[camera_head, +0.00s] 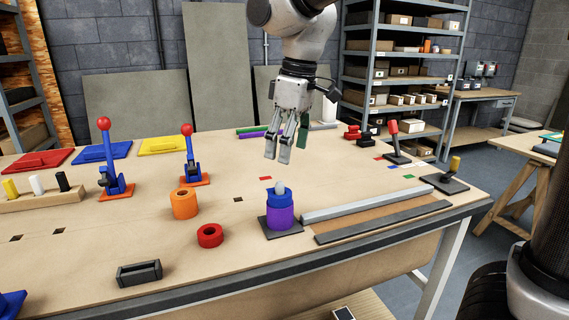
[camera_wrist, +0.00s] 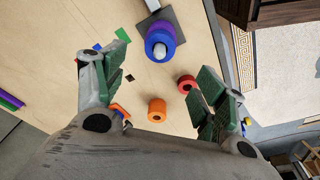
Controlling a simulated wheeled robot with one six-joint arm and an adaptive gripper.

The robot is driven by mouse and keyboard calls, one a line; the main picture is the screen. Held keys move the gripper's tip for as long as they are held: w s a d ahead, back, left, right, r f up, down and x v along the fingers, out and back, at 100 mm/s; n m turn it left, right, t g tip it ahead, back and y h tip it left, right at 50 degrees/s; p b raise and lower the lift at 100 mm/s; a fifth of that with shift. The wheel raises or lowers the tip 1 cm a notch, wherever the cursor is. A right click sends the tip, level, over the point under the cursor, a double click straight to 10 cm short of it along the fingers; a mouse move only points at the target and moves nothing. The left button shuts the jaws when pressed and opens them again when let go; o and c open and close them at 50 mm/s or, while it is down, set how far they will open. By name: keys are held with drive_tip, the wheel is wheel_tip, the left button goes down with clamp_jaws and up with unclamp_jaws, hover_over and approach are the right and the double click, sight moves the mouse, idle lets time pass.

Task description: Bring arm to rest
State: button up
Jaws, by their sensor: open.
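My gripper (camera_head: 284,146) hangs above the back middle of the wooden table (camera_head: 330,177), fingers pointing down. In the wrist view my gripper (camera_wrist: 160,82) has its two green-padded fingers wide apart with nothing between them. Below it, in the wrist view, are a purple and blue ring stack (camera_wrist: 157,42) on a dark square base, a red ring (camera_wrist: 186,84) and an orange ring (camera_wrist: 157,110). In the head view the stack (camera_head: 280,214) stands upright around a pale peg, in front of my gripper and apart from it.
The orange ring (camera_head: 184,203) and red ring (camera_head: 210,235) lie left of the stack. Levers with red knobs (camera_head: 104,124) stand at the left, and others (camera_head: 396,145) at the right. A grey rail (camera_head: 368,202) lies near the right edge. Shelves (camera_head: 400,60) stand behind.

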drive_tip(key=shift+r, duration=0.35)
drive_tip(key=s+d+f+m+t, duration=0.1)
drive_tip(key=s+d+m, duration=0.3)
drive_tip(key=d, duration=0.6)
drive_tip(key=s+d+f+m+t+h, duration=0.1)
drive_tip(key=s+d+m, duration=0.3)
drive_tip(key=d, duration=0.6)
drive_tip(key=s+d+f+m+t, duration=0.1)
drive_tip(key=s+d+f+m, duration=0.1)
drive_tip(key=s+d+m, duration=0.2)
drive_tip(key=s+d, duration=0.3)
drive_tip(key=d, duration=0.4)
drive_tip(key=shift+s+f+t+h, duration=0.3)
drive_tip(key=shift+f, duration=0.1)
